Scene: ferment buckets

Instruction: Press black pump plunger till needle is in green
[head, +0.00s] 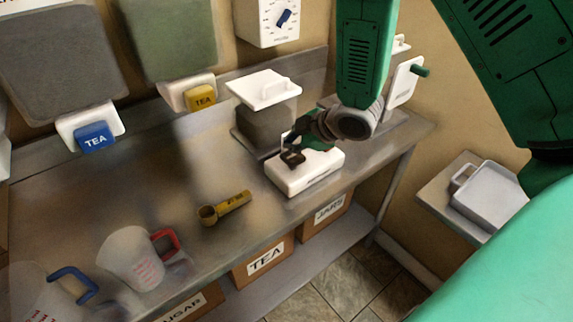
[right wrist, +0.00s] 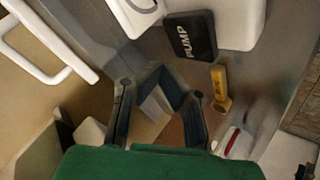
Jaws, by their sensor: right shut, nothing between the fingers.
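The black pump plunger (right wrist: 190,37), a flat block marked PUMP, sits on the white pump body (right wrist: 235,15) at the top of the right wrist view. In the head view the white pump body (head: 312,176) stands near the front edge of the steel table. My right gripper (head: 291,156) is over its left part and partly hides the plunger there. In the right wrist view the right gripper (right wrist: 156,70) is shut and empty, apart from the plunger in the picture. I cannot make out the needle or a green zone. My left gripper is not in view.
A grey bin with a white lid (head: 264,92) stands close behind the pump. A yellow scoop (head: 226,208) lies left of it; it also shows in the right wrist view (right wrist: 220,85). Measuring jugs (head: 135,258) stand front left. The steel table (head: 160,190) is clear mid-left.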

